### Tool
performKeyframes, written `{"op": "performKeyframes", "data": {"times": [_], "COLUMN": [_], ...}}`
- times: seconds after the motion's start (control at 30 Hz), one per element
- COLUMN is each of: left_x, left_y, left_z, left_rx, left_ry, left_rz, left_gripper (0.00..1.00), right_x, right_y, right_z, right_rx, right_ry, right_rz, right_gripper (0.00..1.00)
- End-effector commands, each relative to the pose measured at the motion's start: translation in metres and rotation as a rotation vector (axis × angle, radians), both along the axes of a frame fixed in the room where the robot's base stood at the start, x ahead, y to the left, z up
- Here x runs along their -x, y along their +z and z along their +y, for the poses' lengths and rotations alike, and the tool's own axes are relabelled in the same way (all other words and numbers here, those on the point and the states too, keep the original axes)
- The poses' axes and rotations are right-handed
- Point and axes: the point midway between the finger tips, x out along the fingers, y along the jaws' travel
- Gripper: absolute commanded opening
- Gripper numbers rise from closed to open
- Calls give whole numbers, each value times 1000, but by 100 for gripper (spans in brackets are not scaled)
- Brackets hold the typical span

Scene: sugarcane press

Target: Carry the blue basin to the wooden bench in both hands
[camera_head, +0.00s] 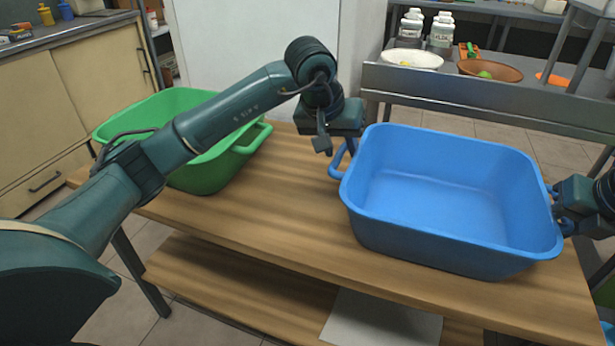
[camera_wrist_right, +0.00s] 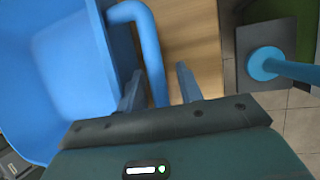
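The blue basin (camera_head: 440,190) is upright and empty over the right part of the wooden bench (camera_head: 270,200); it appears to rest on the top. My left gripper (camera_head: 328,148) is at the basin's left handle (camera_head: 337,165), one finger pointing down outside it. The other finger is hidden, so its opening is unclear. My right gripper (camera_head: 566,212) is at the basin's right side, partly cut off by the frame. In the right wrist view its fingers (camera_wrist_right: 160,90) stand apart, with the blue handle (camera_wrist_right: 135,15) passing between them, nearer the left finger.
A green basin (camera_head: 205,165) stands on the bench's left end, beneath my left arm. Behind the bench is a metal rail (camera_head: 450,95), with a white plate (camera_head: 412,59) and a brown bowl (camera_head: 490,70) beyond. A white sheet (camera_head: 380,320) lies low in front.

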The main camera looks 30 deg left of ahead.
Motion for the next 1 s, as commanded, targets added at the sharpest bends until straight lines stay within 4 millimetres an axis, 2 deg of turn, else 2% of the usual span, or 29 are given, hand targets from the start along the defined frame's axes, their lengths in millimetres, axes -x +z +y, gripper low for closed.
{"op": "performKeyframes", "data": {"times": [0.03,0.2,0.43,0.67,0.77,1.0], "left_x": [3,18,34,40,40,40], "left_y": [12,46,80,91,91,91], "left_z": [2,7,12,13,13,13], "left_rx": [-1,-1,-1,-1,-1,-1], "left_ry": [0,-1,0,1,1,1], "left_rz": [-7,-7,-4,-1,-1,-1], "left_gripper": [36,36,36,36,36,36], "right_x": [0,0,0,2,6,25], "right_y": [0,0,0,6,19,66], "right_z": [0,0,0,-1,-4,-16], "right_rx": [0,-1,-1,-1,0,1], "right_ry": [0,0,0,0,0,0], "right_rz": [0,0,0,-3,-4,-5], "right_gripper": [36,36,36,36,36,36]}}
